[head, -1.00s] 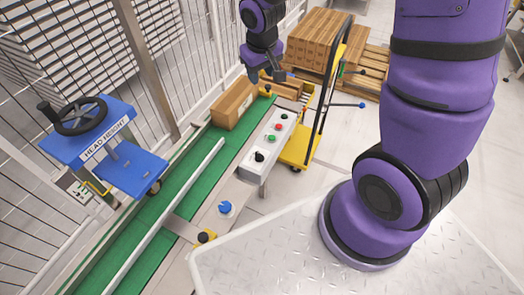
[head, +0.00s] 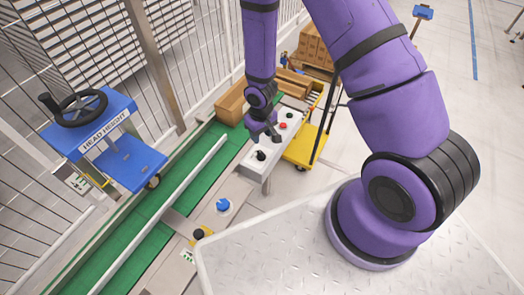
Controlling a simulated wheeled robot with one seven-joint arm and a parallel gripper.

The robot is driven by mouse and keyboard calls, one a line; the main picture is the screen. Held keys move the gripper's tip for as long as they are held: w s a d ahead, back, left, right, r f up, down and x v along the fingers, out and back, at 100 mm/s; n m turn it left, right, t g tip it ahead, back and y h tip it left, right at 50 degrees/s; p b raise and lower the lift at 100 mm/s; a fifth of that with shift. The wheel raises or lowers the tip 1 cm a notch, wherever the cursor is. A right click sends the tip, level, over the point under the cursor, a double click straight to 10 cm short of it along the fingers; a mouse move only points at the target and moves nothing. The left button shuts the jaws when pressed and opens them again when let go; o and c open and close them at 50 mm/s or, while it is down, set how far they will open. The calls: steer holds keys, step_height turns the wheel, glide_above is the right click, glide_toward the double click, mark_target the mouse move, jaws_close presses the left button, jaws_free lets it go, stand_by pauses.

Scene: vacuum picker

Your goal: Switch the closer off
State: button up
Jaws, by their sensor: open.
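A pale control panel (head: 253,161) stands beside the green conveyor. A black knob (head: 261,155) is at its near end and a red button (head: 283,125) farther along. A blue machine marked HEAD HEIGHT (head: 110,145), with a black handwheel, stands at the left over the conveyor; it may be the closer. I cannot read any label that names the closer's switch. My gripper (head: 270,135) is open and points down over the middle of the panel, between the black knob and the red button. It hides part of the panel. I cannot tell whether it touches anything.
A blue knob (head: 223,205) and a black knob on a yellow base (head: 199,234) sit on the conveyor's near side. A yellow cart (head: 305,147) stands right of the panel. Wire fencing runs behind.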

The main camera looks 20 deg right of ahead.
mark_target(261, 153)
step_height(261, 153, down, 10)
steer(key=shift+f, duration=0.1)
stand_by(0.4)
jaws_close()
